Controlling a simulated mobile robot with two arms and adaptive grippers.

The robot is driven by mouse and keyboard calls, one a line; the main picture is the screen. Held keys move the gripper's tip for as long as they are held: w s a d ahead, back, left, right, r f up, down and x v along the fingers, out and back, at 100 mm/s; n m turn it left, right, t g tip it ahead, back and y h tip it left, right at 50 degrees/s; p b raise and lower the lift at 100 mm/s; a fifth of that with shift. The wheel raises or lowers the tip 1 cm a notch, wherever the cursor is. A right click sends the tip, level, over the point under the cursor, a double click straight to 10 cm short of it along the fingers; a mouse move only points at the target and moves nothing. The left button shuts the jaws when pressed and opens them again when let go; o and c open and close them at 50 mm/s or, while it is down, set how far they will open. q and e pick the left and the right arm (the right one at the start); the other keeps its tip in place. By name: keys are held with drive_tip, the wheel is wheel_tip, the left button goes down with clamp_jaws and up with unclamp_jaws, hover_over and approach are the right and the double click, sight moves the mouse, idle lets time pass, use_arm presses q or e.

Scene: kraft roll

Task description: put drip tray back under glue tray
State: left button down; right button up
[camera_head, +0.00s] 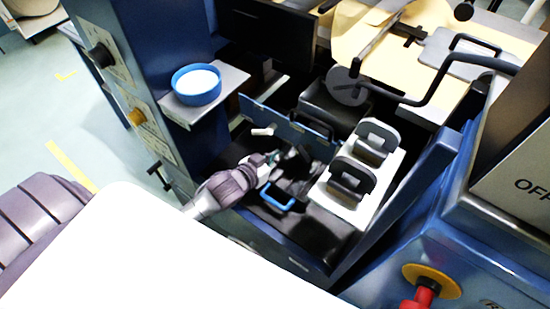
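My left gripper (288,163) reaches into the open bay of the blue machine from the left. Its dark fingers blend into the dark bay, so I cannot tell how far apart they are. A bright blue handle (275,198) lies low in the bay, just below the gripper; it may belong to the drip tray, whose outline is lost in the dark floor. A long blue panel with a black handle (290,127) stands behind the gripper; it may be the glue tray's front. I cannot see whether the gripper touches either. My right gripper is not in view.
A white block with two black handles (368,157) stands just right of the gripper. A blue bowl with white contents (197,84) sits on a side shelf. Blue machine walls bound the bay. A red knob on a yellow disc (428,287) is at lower right.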

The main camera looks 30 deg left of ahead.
use_arm(q)
drive_tip(key=shift+f, duration=0.5)
drive_tip(key=c, duration=1.3)
unclamp_jaws()
drive_tip(key=shift+f, duration=0.15)
drive_tip(key=shift+r, duration=0.2)
drive_tip(key=v, duration=1.2)
drive_tip(key=shift+f, duration=0.1)
